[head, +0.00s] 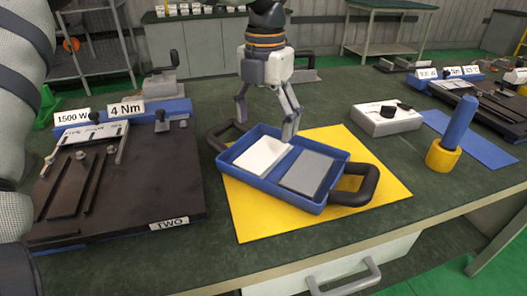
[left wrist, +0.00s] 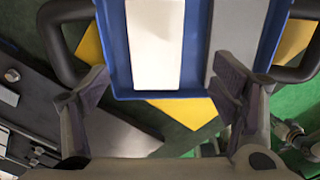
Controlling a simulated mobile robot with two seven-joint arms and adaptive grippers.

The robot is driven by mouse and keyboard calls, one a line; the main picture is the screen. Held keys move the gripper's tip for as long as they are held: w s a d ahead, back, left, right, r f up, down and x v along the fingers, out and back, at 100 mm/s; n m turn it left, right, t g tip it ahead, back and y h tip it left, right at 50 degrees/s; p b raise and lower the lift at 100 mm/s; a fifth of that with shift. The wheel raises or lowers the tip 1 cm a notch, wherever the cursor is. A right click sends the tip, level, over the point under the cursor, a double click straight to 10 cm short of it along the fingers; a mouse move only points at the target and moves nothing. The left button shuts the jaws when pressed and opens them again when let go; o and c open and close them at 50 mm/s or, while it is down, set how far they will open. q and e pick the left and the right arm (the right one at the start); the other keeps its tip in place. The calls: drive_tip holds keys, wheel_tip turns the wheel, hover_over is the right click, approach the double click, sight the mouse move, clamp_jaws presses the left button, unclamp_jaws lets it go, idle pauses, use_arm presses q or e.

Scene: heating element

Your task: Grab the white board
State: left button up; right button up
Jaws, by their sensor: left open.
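The white board (head: 262,157) lies flat in the left half of a blue tray (head: 243,183), beside a grey board (head: 306,173). The tray has black handles and sits on a yellow mat (head: 385,190). My left gripper (head: 267,118) is open and empty, pointing down above the tray, with one finger in front of the tray's far side. In the left wrist view the white board (left wrist: 155,45) shows between and beyond the two open fingers (left wrist: 160,95), not touched by them. My right gripper is not in view.
A black fixture (head: 150,190) labelled TWO stands at the left. Another fixture (head: 485,105) is at the far right. The green bench top has clear space in front.

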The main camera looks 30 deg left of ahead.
sight(263, 153)
use_arm(q)
drive_tip(key=f, duration=0.7)
drive_tip(key=shift+a, duration=0.3)
drive_tip(key=shift+w, duration=0.1)
drive_tip(key=c, duration=1.2)
